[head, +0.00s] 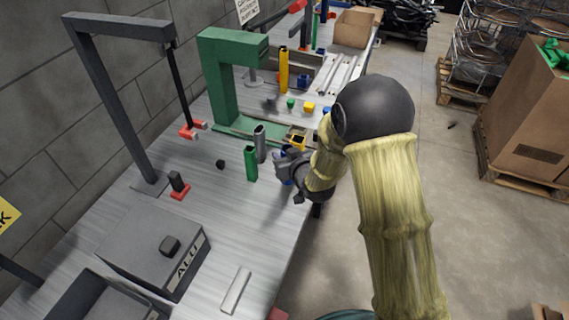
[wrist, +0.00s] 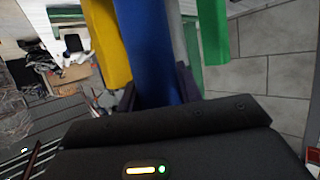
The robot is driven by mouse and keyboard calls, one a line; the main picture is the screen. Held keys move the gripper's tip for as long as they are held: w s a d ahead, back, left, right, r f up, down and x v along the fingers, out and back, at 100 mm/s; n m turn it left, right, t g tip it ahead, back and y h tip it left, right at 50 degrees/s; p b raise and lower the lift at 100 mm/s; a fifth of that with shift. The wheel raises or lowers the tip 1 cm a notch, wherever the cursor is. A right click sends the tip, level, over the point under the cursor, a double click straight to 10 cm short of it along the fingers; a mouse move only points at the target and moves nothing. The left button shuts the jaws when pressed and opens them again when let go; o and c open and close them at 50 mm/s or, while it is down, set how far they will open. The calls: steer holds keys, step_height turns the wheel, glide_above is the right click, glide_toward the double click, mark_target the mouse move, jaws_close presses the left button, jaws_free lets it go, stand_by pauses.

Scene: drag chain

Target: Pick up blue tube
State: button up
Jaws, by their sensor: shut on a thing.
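The blue tube (wrist: 150,50) stands between the two fingers of my gripper (wrist: 156,88) in the wrist view, and the fingers are shut on it. In the head view my gripper (head: 287,168) is at the table's right edge, and only small blue parts of the tube (head: 286,153) show behind the fingers. I cannot tell whether the tube touches the table. A yellow tube (wrist: 107,42) is close on one side in the wrist view. A green tube (wrist: 212,32) and a grey tube (wrist: 178,40) are on the other side.
In the head view the green tube (head: 251,163), grey tube (head: 260,143) and yellow tube (head: 297,141) stand close around my gripper. A green press frame (head: 222,85) stands behind them. A grey ALU box (head: 150,245) is at the front left.

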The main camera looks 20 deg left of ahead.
step_height(320, 180, up, 6)
steer(key=shift+f, duration=0.1)
stand_by(0.6)
